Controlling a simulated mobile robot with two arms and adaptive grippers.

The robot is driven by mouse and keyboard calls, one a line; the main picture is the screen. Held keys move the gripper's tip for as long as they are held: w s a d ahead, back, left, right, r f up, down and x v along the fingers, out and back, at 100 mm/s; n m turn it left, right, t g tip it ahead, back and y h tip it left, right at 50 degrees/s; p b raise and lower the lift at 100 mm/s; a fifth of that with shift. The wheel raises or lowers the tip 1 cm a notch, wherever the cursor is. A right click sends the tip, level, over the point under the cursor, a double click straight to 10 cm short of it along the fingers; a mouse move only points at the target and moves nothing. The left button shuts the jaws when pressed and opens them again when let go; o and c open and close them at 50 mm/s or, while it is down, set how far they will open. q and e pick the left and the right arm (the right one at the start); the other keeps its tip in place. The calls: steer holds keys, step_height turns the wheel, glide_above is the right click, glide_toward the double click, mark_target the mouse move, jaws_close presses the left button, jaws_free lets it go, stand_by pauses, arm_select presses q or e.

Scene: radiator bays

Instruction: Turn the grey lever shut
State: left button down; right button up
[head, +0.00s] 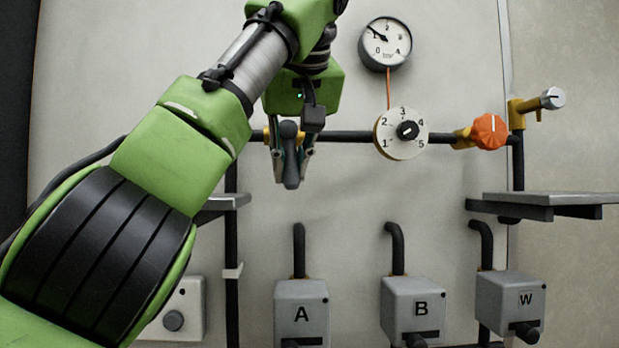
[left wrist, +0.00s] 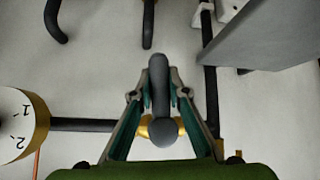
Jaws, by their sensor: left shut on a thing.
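The grey lever (head: 290,172) sits on a brass valve body on the dark horizontal pipe, left of the numbered dial. It hangs straight down, across the line of the pipe. My left gripper (head: 290,152) comes from above and has its fingers on both sides of the lever, shut on it. In the left wrist view the lever (left wrist: 159,88) stands between the fingertips of my left gripper (left wrist: 159,97), with its round hub and some brass (left wrist: 143,126) behind. My right gripper is in neither view.
A gauge (head: 385,43) hangs above the numbered dial (head: 401,133). An orange knob (head: 489,131) is further right. Grey shelves stick out at the right (head: 550,199) and behind my arm (head: 226,202). Boxes A (head: 301,295), B (head: 413,295) and W (head: 510,290) are below.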

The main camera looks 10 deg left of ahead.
arm_select(q)
steer(key=shift+f+y, duration=0.2)
steer(key=shift+y, duration=0.1)
steer(key=shift+s+a, duration=0.1)
steer(key=c, duration=1.9)
jaws_free()
steer(key=shift+r, duration=0.1)
steer(key=shift+a, duration=0.1)
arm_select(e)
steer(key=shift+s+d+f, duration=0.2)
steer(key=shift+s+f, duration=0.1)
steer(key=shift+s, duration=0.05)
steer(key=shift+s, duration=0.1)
